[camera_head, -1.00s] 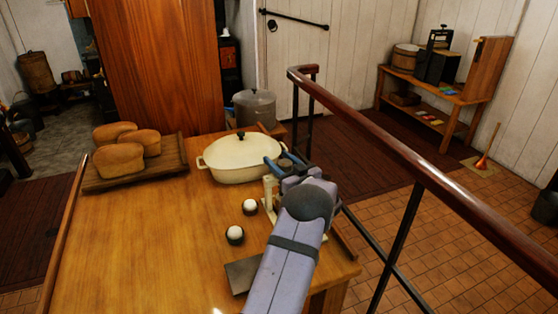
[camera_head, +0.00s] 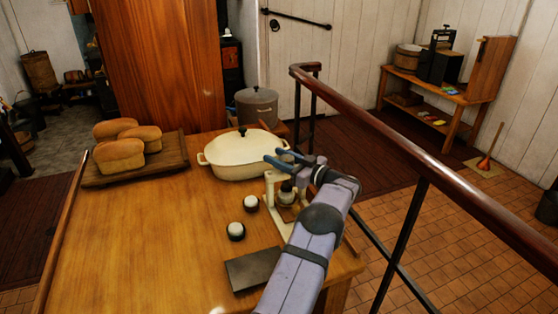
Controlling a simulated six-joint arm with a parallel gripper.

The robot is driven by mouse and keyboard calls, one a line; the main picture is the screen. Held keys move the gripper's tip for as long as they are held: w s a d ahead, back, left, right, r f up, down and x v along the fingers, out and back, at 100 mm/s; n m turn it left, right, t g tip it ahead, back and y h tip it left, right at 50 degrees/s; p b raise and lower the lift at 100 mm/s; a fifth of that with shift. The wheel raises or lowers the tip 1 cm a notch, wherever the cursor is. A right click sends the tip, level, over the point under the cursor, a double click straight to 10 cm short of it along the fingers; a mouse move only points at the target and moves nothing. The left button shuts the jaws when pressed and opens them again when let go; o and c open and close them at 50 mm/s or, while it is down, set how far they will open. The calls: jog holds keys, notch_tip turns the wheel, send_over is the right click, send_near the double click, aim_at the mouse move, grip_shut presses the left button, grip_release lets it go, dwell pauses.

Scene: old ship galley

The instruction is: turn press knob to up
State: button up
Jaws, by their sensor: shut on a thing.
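The press is a small cream frame (camera_head: 270,190) on the right edge of the wooden table. A dark, rounded part sits inside it above its base. My gripper (camera_head: 286,158) is at the top of the press, its blue fingers pointing left. The fingers are closed around a small greyish knob (camera_head: 288,157), which they partly hide. My wrist and forearm cover the right side of the press. The knob's exact setting cannot be made out.
A cream lidded pot (camera_head: 238,158) stands just behind-left of the press. Loaves on a board (camera_head: 137,172) are at left. A railing (camera_head: 420,160) runs along the right.

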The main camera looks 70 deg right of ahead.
aim_at(293, 163)
jog(key=shift+r+n+y, duration=0.15)
jog(key=shift+n+y, duration=0.25)
jog(key=shift+y, duration=0.2)
jog(key=o, duration=1)
jog(key=shift+a, duration=0.1)
jog(key=shift+o, duration=0.2)
jog(key=shift+s, duration=0.1)
jog(key=shift+s+a+f+b, duration=0.1)
jog(key=shift+s+f+b, duration=0.1)
jog(key=shift+s+b, duration=0.35)
jog(key=shift+s+a+r+b, duration=0.1)
jog(key=shift+s+a+b, duration=0.15)
jog(key=shift+s, duration=0.75)
jog(key=shift+s+a+b, duration=0.15)
jog(key=shift+s+b, duration=0.15)
jog(key=shift+s, duration=0.65)
jog(key=shift+s+a+r+b, duration=0.1)
jog(key=shift+s+a+b, duration=0.15)
jog(key=shift+s, duration=0.75)
